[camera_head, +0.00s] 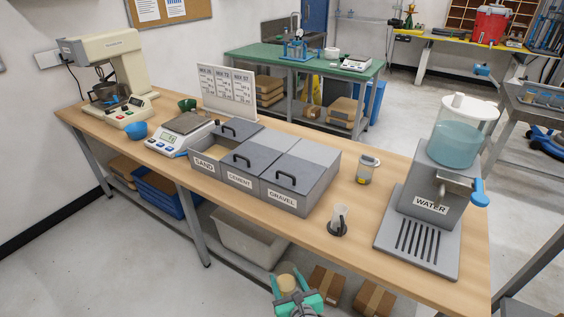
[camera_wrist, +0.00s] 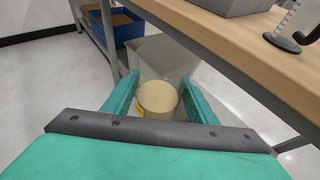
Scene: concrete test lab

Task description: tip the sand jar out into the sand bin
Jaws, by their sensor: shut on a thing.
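My gripper (camera_head: 288,287) is at the bottom of the head view, low in front of the bench. It is shut on the sand jar (camera_wrist: 157,99), a clear jar with pale beige sand and a yellow label. The jar top also shows in the head view (camera_head: 287,283). In the wrist view the jar stands between the two green fingers and looks about upright. The sand bin (camera_head: 203,165), a grey compartment labelled SAND, is on the bench up and to the left. Its lid is back and some sand shows inside.
The CEMENT (camera_head: 239,181) and GRAVEL (camera_head: 285,198) bins beside it have closed lids. Another jar (camera_head: 367,170), a small cylinder (camera_head: 339,219) and the water dispenser (camera_head: 430,205) stand right. The bench edge (camera_head: 250,232) lies between gripper and bins.

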